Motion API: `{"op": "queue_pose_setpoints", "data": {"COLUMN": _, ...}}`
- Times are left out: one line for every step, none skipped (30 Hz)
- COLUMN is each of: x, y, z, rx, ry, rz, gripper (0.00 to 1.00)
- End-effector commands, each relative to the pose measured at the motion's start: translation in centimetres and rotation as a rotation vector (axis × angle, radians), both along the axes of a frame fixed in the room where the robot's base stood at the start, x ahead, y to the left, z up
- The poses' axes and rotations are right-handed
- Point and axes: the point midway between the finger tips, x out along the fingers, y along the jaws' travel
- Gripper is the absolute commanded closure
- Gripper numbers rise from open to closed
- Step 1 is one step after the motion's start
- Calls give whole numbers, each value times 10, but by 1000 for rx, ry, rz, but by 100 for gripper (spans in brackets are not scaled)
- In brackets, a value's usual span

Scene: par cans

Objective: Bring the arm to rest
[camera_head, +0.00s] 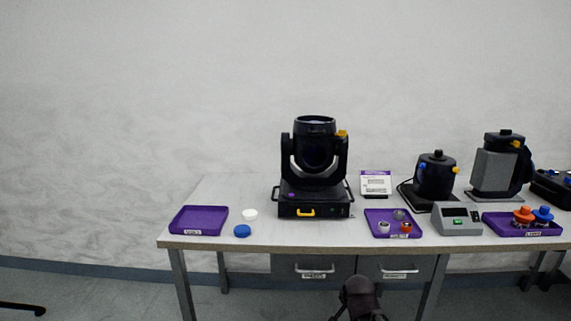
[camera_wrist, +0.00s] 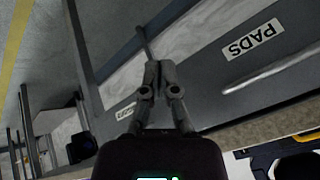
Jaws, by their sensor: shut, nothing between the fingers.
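My gripper (camera_wrist: 158,72) shows in the wrist view with its fingers together and nothing between them. It is in front of the workbench's grey drawer fronts, one of which is labelled PADS (camera_wrist: 252,40). In the head view a dark part of my arm (camera_head: 360,300) shows at the bottom, below the bench edge and in front of the right drawer (camera_head: 398,268). The rest of the arm is out of the frame.
The bench (camera_head: 255,205) carries a black moving-head light (camera_head: 314,165), an empty purple tray (camera_head: 199,219), white (camera_head: 250,214) and blue (camera_head: 242,231) caps, a middle purple tray (camera_head: 377,215) with small parts, and a grey tester (camera_head: 456,220).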

Motion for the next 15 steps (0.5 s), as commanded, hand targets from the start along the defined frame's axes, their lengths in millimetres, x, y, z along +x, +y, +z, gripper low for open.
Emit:
{"op": "queue_pose_setpoints", "data": {"x": -12, "y": 1, "z": -6, "rx": -33, "ry": 60, "rz": 55, "gripper": 100}}
{"op": "queue_pose_setpoints", "data": {"x": -19, "y": 2, "z": -10, "rx": -53, "ry": 99, "rz": 92, "gripper": 100}}
{"op": "queue_pose_setpoints", "data": {"x": -29, "y": 3, "z": -14, "rx": -78, "ry": 150, "rz": 142, "gripper": 100}}
{"op": "queue_pose_setpoints", "data": {"x": -37, "y": 4, "z": -17, "rx": -94, "ry": 188, "rz": 180, "gripper": 100}}
{"op": "queue_pose_setpoints", "data": {"x": -44, "y": 4, "z": -20, "rx": -109, "ry": 224, "rz": 217, "gripper": 100}}
{"op": "queue_pose_setpoints", "data": {"x": -53, "y": 5, "z": -23, "rx": -125, "ry": 268, "rz": 265, "gripper": 100}}
{"op": "queue_pose_setpoints", "data": {"x": -59, "y": 6, "z": -25, "rx": -136, "ry": 298, "rz": 298, "gripper": 100}}
{"op": "queue_pose_setpoints", "data": {"x": -64, "y": 6, "z": -26, "rx": -145, "ry": 324, "rz": 327, "gripper": 100}}
{"op": "queue_pose_setpoints", "data": {"x": -71, "y": 7, "z": -28, "rx": -155, "ry": 356, "rz": 366, "gripper": 100}}
{"op": "queue_pose_setpoints", "data": {"x": -76, "y": 7, "z": -29, "rx": -161, "ry": 379, "rz": 393, "gripper": 100}}
{"op": "queue_pose_setpoints", "data": {"x": -80, "y": 7, "z": -30, "rx": -166, "ry": 399, "rz": 417, "gripper": 100}}
{"op": "queue_pose_setpoints", "data": {"x": -86, "y": 8, "z": -31, "rx": -172, "ry": 425, "rz": 449, "gripper": 100}}
{"op": "queue_pose_setpoints", "data": {"x": -90, "y": 8, "z": -31, "rx": -175, "ry": 444, "rz": 473, "gripper": 100}}
{"op": "queue_pose_setpoints", "data": {"x": -94, "y": 9, "z": -32, "rx": -179, "ry": 461, "rz": 495, "gripper": 100}}
{"op": "queue_pose_setpoints", "data": {"x": -99, "y": 9, "z": -33, "rx": -182, "ry": 482, "rz": 523, "gripper": 100}}
